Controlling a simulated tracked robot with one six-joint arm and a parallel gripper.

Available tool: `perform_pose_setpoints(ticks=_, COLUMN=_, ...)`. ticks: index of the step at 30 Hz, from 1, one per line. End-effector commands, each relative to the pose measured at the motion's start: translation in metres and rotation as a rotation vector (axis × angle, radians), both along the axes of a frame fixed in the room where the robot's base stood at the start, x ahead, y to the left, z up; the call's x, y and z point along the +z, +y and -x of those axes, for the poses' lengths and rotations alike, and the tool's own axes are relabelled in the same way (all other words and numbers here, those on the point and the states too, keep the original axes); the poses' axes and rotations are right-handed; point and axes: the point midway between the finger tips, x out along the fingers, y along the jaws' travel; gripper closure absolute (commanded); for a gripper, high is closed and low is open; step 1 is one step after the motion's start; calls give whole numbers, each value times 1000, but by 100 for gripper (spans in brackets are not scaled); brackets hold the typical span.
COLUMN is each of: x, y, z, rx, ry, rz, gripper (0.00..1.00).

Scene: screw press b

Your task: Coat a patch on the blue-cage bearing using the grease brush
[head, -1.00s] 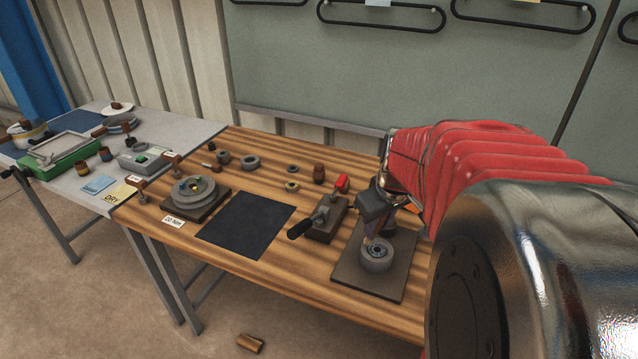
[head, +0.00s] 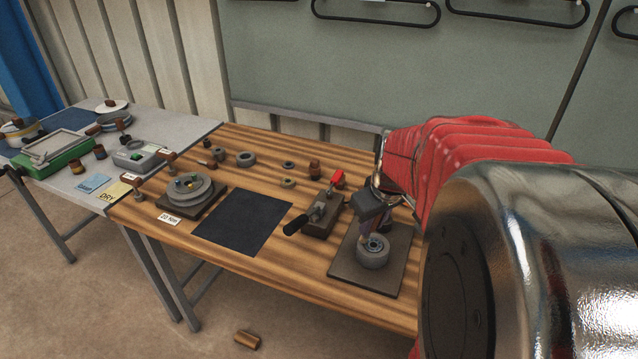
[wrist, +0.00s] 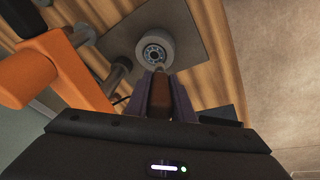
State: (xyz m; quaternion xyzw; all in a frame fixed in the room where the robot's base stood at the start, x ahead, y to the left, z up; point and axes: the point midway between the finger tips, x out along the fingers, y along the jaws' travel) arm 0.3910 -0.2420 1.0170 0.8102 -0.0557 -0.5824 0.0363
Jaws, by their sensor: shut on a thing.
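A grey round housing (head: 373,255) stands on a dark plate (head: 350,270) at the bench's front right. A ring bearing with a bluish cage (wrist: 153,53) shows in its top in the wrist view. My gripper (head: 370,223) points down just above the housing. In the wrist view my gripper (wrist: 161,90) is shut on a brown handle (wrist: 160,98), which I take for the grease brush. The brush's tip is hidden, so I cannot tell whether it touches the bearing.
A toggle clamp (head: 318,218) with a red handle stands left of the plate. A black mat (head: 242,222) lies bare further left, beside a round stand (head: 190,190) with coloured pieces. An orange bar (wrist: 55,72) is close to my gripper in the wrist view.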

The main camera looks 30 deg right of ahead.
Motion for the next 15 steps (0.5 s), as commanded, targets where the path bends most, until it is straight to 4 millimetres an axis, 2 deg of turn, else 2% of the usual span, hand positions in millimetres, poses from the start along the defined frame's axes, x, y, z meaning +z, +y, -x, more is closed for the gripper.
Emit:
perform_pose_setpoints(ticks=7, x=0, y=-3, z=3, rx=-2, ry=0, rz=0, gripper=100)
perform_pose_setpoints(ticks=15, x=0, y=-15, z=19, rx=-4, ry=-2, rz=1, gripper=100)
